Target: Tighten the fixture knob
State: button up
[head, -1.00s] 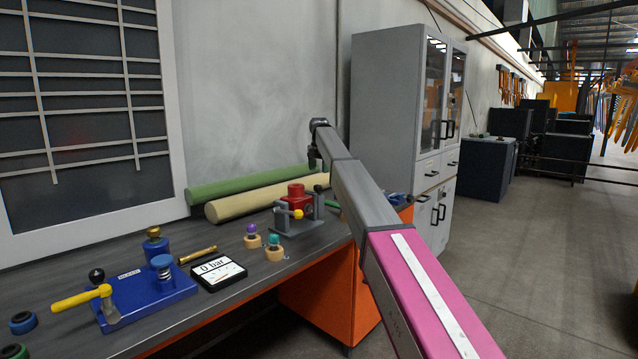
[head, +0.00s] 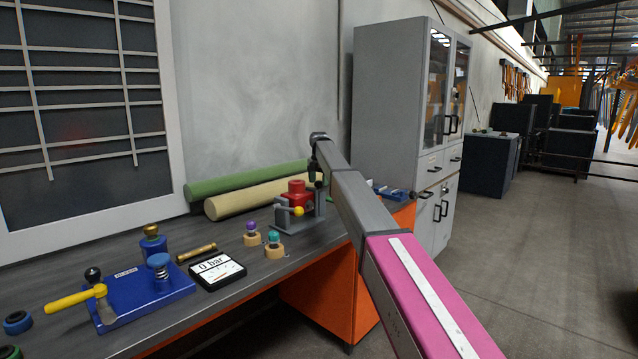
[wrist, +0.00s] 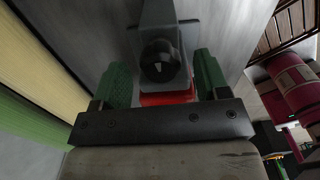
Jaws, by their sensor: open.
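The grey fixture with a red block (head: 297,188) stands on the bench and has a yellow-ended lever at its front. Its black knob (wrist: 160,60) shows in the wrist view, on a grey upright with red behind it. My gripper (head: 316,172) is above the fixture's right side in the head view. In the wrist view my gripper (wrist: 163,78) is open, with a green finger on each side of the knob. Gaps show between fingers and knob, so neither finger seems to touch it. In the head view the knob is small and hard to separate from the gripper.
A green roll (head: 250,180) and a cream roll (head: 255,200) lie behind the fixture. Two wooden pegs with purple and teal tops (head: 274,247), a 0 bar gauge (head: 217,271) and a blue valve block (head: 140,297) stand to its left. A grey cabinet (head: 390,100) is at right.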

jog(key=shift+f, duration=0.4)
jog(key=c, duration=0.9)
jog(key=shift+m, duration=0.3)
